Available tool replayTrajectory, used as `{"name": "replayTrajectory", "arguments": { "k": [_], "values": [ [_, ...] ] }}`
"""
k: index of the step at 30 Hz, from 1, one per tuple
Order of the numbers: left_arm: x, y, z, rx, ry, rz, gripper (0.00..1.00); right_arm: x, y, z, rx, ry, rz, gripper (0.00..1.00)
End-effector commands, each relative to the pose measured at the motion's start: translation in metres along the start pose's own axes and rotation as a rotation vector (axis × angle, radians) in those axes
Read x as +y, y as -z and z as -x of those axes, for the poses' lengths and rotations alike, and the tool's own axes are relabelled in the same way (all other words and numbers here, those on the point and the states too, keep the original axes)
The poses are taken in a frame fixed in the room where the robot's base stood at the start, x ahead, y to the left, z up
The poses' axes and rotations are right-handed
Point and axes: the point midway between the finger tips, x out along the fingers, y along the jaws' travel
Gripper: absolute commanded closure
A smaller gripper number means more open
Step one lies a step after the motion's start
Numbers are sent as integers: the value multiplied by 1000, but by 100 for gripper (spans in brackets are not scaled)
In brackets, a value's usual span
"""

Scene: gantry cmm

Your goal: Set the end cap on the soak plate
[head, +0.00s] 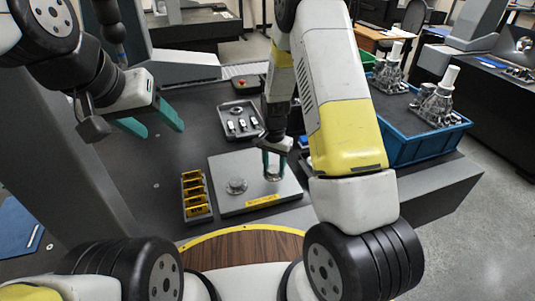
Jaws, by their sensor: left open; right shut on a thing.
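The soak plate (229,165) is a flat grey plate with a yellow label along its front edge, lying on the dark table. A round flanged metal part (237,186) sits on its left half. My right gripper (273,167) is over the right half of the plate, pointing down, its teal fingers shut on a small round metallic piece, apparently the end cap (273,177). The cap is partly hidden by the fingers, and I cannot tell whether it touches the plate. My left gripper (153,125) is open and empty, above the table to the left of the plate.
A rack with yellow-marked slots (195,197) stands just left of the plate. A grey tray (226,107) with several small parts lies behind it. A blue crate (428,146) holding metal castings (436,105) stands at the right.

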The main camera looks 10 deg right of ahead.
Motion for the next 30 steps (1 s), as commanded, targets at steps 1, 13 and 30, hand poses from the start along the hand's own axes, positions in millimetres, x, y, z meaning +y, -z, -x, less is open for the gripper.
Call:
{"name": "replayTrajectory", "arguments": {
  "k": [1, 13, 30],
  "values": [
    [0, 0, 0, 0, 0, 0, 43, -4, 7, -1, 1, 1, 0, 100],
    [0, 0, 0, 0, 0, 0, 43, -9, 16, -30, -3, -1, 1, 100],
    [0, 0, 0, 0, 0, 0, 43, -9, 16, -40, -1, 0, 1, 34]
  ]
}}
